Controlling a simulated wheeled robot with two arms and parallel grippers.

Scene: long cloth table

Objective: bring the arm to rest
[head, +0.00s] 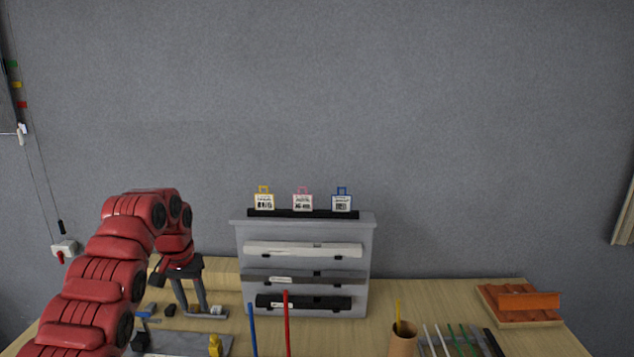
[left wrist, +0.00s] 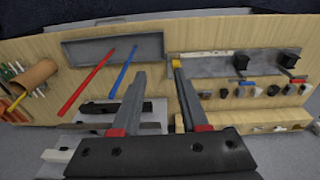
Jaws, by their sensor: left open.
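My red left arm (head: 110,260) rises from the lower left in the head view and bends down at the wrist. My left gripper (head: 194,306) points down over the left part of the wooden table (head: 375,318), beside the grey rack. Its two fingers are apart, and nothing shows between them. In the left wrist view the open fingers of the left gripper (left wrist: 158,72) reach over the table, near a yellow piece (left wrist: 176,63) by one fingertip. I cannot tell if they touch it. My right gripper is not in view.
A grey rack (head: 305,232) holds long white, grey and black cases, with three small tags on top. Blue (head: 253,330) and red (head: 287,325) rods stand out in front. A brown cup (head: 403,340), several thin sticks and an orange block (head: 528,301) are to the right.

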